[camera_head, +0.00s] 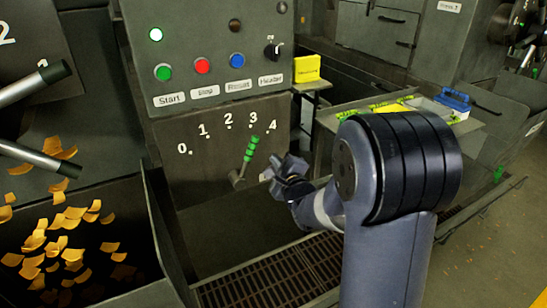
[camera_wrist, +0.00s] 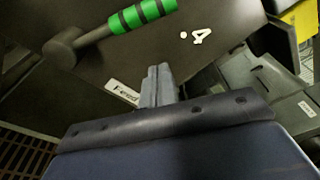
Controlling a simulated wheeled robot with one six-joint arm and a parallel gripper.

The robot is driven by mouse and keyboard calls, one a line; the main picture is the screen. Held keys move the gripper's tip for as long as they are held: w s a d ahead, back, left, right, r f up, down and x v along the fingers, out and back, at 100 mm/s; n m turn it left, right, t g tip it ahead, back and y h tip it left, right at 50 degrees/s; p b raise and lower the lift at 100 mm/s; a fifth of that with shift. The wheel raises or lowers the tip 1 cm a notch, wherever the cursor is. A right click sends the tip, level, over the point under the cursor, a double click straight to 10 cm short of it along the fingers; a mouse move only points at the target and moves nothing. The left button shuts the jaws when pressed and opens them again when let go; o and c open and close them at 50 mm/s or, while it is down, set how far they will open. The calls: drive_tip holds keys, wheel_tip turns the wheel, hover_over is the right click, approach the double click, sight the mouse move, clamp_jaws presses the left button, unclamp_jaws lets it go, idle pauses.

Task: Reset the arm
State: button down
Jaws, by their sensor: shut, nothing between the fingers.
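My gripper (camera_head: 288,172) is in front of the lower control panel in the head view, just right of the lever's base. In the wrist view its fingers (camera_wrist: 158,84) are together and empty, below and right of the green-handled lever. The feed lever (camera_head: 248,155) has a green ribbed handle and points up and right, between the numbers 3 and 4. It also shows at the top of the wrist view (camera_wrist: 140,16), apart from the fingers. A "Feed" label (camera_wrist: 122,92) is beside the fingers. My arm covers part of the right side in the head view.
The panel above has a green Start button (camera_head: 163,72), a red button (camera_head: 202,66), a blue button (camera_head: 237,60) and a Heater knob (camera_head: 272,49). A hopper with orange flakes (camera_head: 160,230) is at left. A side table (camera_head: 345,118) holds a blue-handled item (camera_head: 453,99).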

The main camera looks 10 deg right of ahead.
drive_tip(key=v, duration=0.5)
drive_tip(key=shift+s, duration=0.35)
drive_tip(key=shift+w, duration=0.1)
